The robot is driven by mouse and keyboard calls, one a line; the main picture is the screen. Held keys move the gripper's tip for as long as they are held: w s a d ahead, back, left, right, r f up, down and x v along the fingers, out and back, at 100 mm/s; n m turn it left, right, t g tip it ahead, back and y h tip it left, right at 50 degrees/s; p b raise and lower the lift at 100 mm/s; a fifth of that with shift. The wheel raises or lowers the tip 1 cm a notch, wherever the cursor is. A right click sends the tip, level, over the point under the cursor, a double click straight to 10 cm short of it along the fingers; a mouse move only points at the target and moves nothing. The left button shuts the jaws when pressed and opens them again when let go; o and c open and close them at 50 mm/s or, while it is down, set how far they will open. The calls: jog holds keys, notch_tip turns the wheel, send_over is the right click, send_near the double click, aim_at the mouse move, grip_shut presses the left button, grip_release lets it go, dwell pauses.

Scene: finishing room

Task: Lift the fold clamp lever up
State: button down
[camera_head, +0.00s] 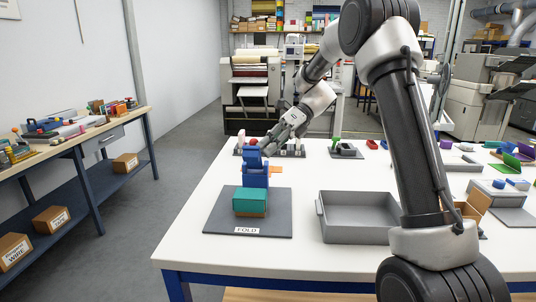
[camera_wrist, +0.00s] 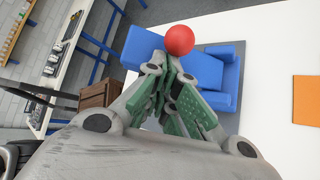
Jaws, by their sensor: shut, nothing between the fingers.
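The fold clamp is a blue block (camera_head: 256,178) on a dark grey plate (camera_head: 222,221) marked FOLD. Its lever ends in a red ball knob (camera_head: 252,141), at the top of the blue body. My gripper (camera_head: 268,150) is shut and empty, reaching in from behind and to the right, close to the knob. In the wrist view the red knob (camera_wrist: 179,40) shows just beyond the tips of my gripper (camera_wrist: 172,62), with the blue clamp (camera_wrist: 218,72) behind and below. The lever's shaft is hidden, and I cannot tell whether the fingers touch the knob.
A grey tray (camera_head: 357,218) stands to the right, and an orange piece (camera_head: 276,170) lies behind. The white table (camera_head: 190,258) is clear at its front left.

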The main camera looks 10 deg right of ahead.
jog(key=shift+w+d+r, duration=0.15)
jog(key=shift+w+d, duration=0.1)
jog(key=shift+w, duration=0.5)
jog(key=shift+w+d+r, duration=0.1)
jog(key=shift+w+d, duration=0.1)
jog(key=shift+w, duration=0.55)
jog(key=shift+w+d+r, duration=0.15)
jog(key=shift+w+d, duration=0.1)
jog(key=shift+w, duration=0.5)
jog(key=shift+w+r, duration=0.1)
jog(key=shift+w, duration=0.05)
jog(key=v, duration=1.1)
jog(key=shift+d, duration=0.45)
